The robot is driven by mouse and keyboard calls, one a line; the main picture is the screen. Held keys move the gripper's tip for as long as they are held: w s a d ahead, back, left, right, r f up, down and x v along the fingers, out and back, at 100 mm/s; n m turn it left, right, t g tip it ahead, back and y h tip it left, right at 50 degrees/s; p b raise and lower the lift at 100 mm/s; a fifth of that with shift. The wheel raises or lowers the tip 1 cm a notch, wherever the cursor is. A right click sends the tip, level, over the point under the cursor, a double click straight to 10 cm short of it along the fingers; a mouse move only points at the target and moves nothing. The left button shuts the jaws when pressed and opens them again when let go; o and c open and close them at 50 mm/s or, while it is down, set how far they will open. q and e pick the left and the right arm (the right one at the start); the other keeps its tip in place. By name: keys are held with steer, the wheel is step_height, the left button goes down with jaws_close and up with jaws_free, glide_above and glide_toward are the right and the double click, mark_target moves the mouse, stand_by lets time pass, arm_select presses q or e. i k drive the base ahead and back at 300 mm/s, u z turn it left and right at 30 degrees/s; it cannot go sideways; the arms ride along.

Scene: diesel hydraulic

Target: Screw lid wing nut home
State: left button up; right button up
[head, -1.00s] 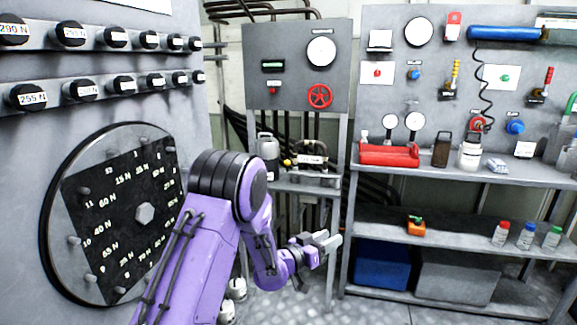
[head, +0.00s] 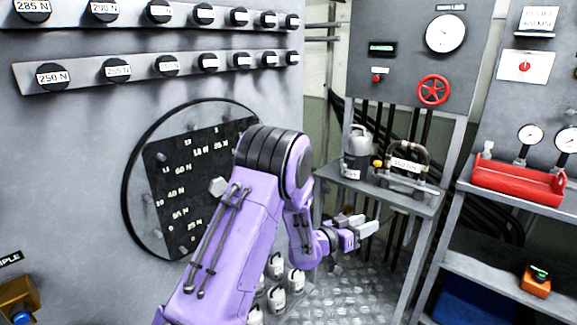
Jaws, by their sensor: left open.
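My left gripper (head: 366,232) is at the end of the purple arm, right of the picture's middle. It is open and I see nothing between its fingers. It is in front of and below the small grey table with the canister. A round disc (head: 133,205) with a black rim is on the grey wall panel at left. It carries studs, a hex head (head: 217,187) and a black plate marked with N values. My arm hides its right part. I cannot pick out a wing nut or a lid for certain. My right gripper is out of view.
A grey table (head: 410,195) holds a grey canister (head: 357,155) and a labelled metal block (head: 408,168). Several small canisters (head: 277,302) stand on the floor below my arm. A shelf at right has a red tray (head: 515,182) and an orange box (head: 537,280). Labelled black knobs line the panel.

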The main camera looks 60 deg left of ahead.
mark_target(344, 166)
steer(key=u, duration=0.65)
steer(key=i, duration=1)
